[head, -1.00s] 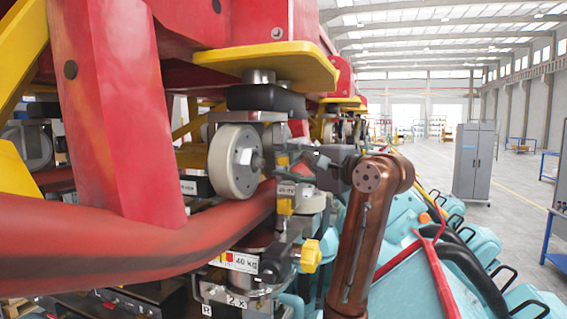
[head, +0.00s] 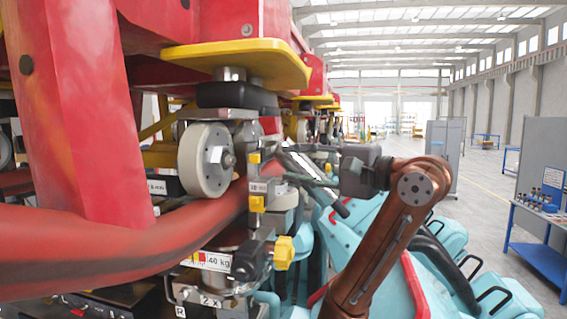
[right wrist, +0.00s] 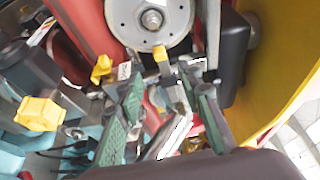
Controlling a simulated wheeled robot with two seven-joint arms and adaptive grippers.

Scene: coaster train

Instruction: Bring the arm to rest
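My right arm is copper-coloured and reaches in from the lower right in the head view. Its right gripper (head: 312,182) is just right of the wheel assembly, with its fingers spread. In the right wrist view the two green-padded fingers of the right gripper (right wrist: 165,105) stand apart. Metal parts of the assembly show between and behind them, and I see nothing clearly gripped. The pale wheel (head: 203,160) also shows ahead of the fingers in the right wrist view (right wrist: 150,20). My left gripper is out of view.
A thick red rail (head: 110,255) runs below the wheel. A yellow plate (head: 240,55) hangs above. A yellow knob (head: 284,252) sticks out below the gripper. Teal seats (head: 395,215) stand close on the right. A blue workbench (head: 535,245) is farther right, past open floor.

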